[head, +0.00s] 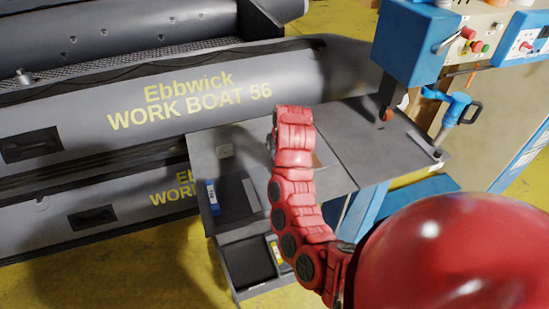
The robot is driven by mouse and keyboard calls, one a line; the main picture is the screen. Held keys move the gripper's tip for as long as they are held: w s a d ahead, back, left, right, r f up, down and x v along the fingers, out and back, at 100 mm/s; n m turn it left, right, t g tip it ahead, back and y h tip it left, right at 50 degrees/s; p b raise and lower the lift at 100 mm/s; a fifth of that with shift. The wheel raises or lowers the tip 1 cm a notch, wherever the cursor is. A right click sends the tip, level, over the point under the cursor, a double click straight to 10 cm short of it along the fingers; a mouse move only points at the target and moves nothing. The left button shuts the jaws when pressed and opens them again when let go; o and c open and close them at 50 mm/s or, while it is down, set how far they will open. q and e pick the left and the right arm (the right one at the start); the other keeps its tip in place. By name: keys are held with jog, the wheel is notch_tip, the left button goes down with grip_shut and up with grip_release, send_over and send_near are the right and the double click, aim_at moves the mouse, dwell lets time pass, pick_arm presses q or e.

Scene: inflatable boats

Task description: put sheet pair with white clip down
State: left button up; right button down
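A red arm of mine rises from the lower right over the grey worktable (350,130); I take it for my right arm. Its end, with the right gripper (272,143), is above the table's middle and faces away, so its fingers are mostly hidden. I cannot tell if it is open or shut or holds anything. No white clip is clearly visible. My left gripper is not in view.
Stacked grey inflatable boats (150,100) stand behind. A blue machine (412,40) and a blue clamp-like tool (453,112) are at right. Open bins (248,262) sit below the front edge.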

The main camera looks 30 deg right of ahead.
jog(key=shift+w+d+r+p, duration=0.1)
jog(key=shift+w+d+p, duration=0.1)
jog(key=shift+w, duration=0.25)
jog(key=shift+w+d+r+p, duration=0.1)
jog(key=shift+w+d+p, duration=0.05)
jog(key=shift+w, duration=0.25)
jog(key=shift+w+f, duration=0.25)
jog(key=shift+w, duration=0.1)
jog(key=shift+f+p, duration=0.15)
jog(key=shift+p, duration=0.15)
notch_tip(320, 180, down, 3)
jog(key=shift+p, duration=0.95)
jog(key=shift+f, duration=0.1)
jog(key=shift+f+b, duration=0.2)
jog(key=shift+b, duration=0.15)
jog(key=c, duration=0.6)
grip_release()
